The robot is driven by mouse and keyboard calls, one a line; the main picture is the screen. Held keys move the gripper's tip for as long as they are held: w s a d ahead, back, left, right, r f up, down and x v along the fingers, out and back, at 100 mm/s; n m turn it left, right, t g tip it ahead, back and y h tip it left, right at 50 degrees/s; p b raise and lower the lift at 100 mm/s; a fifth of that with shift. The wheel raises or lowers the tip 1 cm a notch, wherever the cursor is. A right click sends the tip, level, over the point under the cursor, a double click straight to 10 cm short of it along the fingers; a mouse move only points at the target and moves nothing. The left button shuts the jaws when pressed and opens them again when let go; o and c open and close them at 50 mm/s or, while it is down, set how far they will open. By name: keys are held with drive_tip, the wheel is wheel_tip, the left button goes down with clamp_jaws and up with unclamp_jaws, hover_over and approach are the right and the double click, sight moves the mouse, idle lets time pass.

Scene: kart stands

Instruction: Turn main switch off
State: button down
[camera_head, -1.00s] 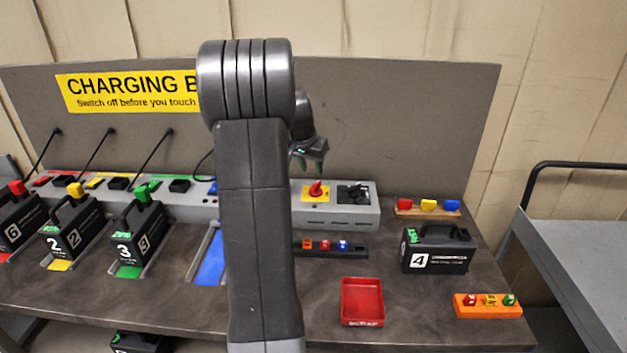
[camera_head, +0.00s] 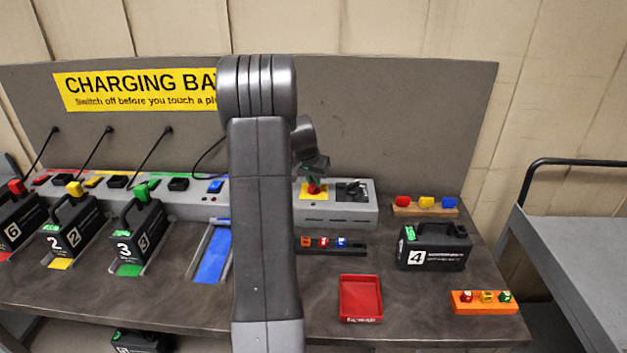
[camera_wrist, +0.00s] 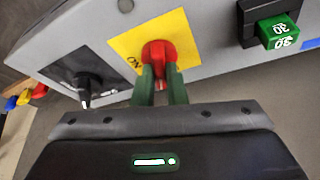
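The main switch is a red rotary knob (camera_head: 314,187) on a yellow plate (camera_head: 305,196), on top of the grey charging bench unit. In the wrist view the knob (camera_wrist: 158,51) sits on the yellow plate (camera_wrist: 178,27), with "ON" printed beside it. My gripper (camera_wrist: 160,76) has its two green fingers apart, one on each side of the knob's handle. The handle fills most of the gap at the tips; I cannot tell if the fingers press on it. In the head view my gripper (camera_head: 313,180) is over the knob, partly hiding it.
A black key-like switch (camera_wrist: 86,84) is beside the plate. A green "30" block (camera_wrist: 278,32) is on the other side. Battery 4 (camera_head: 436,248), a red scrap tray (camera_head: 361,298) and an orange rack (camera_head: 485,302) stand on the bench. My arm hides the bench's middle.

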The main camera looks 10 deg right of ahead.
drive_tip(key=shift+d+n+t+y, duration=0.1)
drive_tip(key=shift+n+t+y, duration=0.4)
drive_tip(key=shift+n, duration=1.6)
drive_tip(key=c, duration=1.5)
unclamp_jaws()
drive_tip(key=shift+s, duration=0.1)
drive_tip(key=shift+o, duration=0.2)
drive_tip(key=b+v, duration=0.1)
drive_tip(key=v, duration=1.2)
drive_tip(key=shift+d+r, duration=0.2)
drive_tip(key=shift+r, duration=0.3)
